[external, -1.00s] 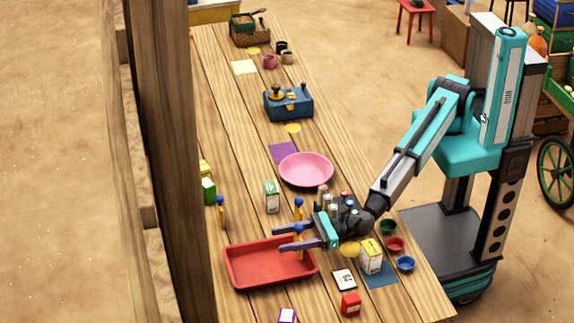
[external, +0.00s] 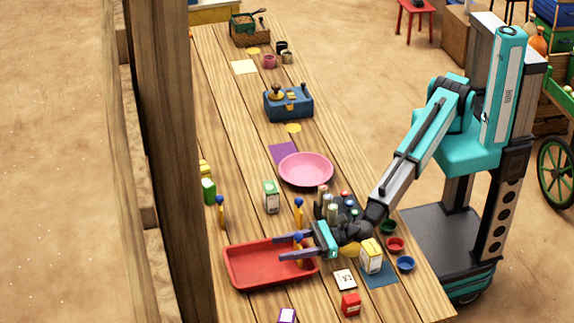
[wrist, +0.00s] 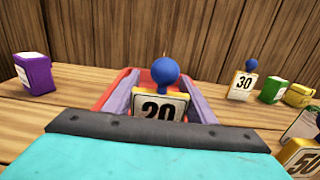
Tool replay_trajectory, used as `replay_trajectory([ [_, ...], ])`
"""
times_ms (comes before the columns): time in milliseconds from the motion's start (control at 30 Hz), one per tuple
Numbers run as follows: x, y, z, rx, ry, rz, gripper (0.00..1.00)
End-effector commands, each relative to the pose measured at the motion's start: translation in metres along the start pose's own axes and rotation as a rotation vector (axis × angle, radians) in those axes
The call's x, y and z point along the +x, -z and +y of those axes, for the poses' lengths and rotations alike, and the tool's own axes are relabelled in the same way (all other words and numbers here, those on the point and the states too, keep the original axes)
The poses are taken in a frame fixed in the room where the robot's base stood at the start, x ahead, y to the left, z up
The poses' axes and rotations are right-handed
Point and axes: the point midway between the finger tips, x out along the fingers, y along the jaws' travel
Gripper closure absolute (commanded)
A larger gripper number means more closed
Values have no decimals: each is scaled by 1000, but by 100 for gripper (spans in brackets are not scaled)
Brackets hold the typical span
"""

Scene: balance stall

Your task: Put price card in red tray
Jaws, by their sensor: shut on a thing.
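My gripper (external: 291,247) is shut on a price card (wrist: 160,104) marked 20, with a yellow frame and a blue ball on top. In the external view the card (external: 299,253) stands upright between the fingers, at the right end of the red tray (external: 243,283). In the wrist view the red tray (wrist: 122,88) shows partly behind the card and fingers. The card's lower edge is hidden, so I cannot tell its height above the tray. Two similar cards stand apart: one marked 30 (wrist: 242,84) and one marked 50 (wrist: 305,158).
A green-white box (external: 271,197) and a pink bowl (external: 306,169) stand beyond the tray. A yellow carton (external: 371,257), a white card (external: 345,279), a red box (external: 350,304) and a purple box (external: 287,315) are to the right and front. Table left of the tray is narrow.

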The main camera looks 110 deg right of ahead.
Motion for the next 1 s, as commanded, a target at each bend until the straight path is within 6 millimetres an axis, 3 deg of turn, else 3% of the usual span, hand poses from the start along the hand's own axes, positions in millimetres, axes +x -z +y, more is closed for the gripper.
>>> replay_trajectory([
  [133,0,4,0,0,0,0,71],
  [167,0,3,0,0,0,0,48],
  [267,0,3,0,0,0,0,31],
  [767,0,-2,0,0,0,0,31],
  [1000,-21,0,0,-1,-2,0,31],
])
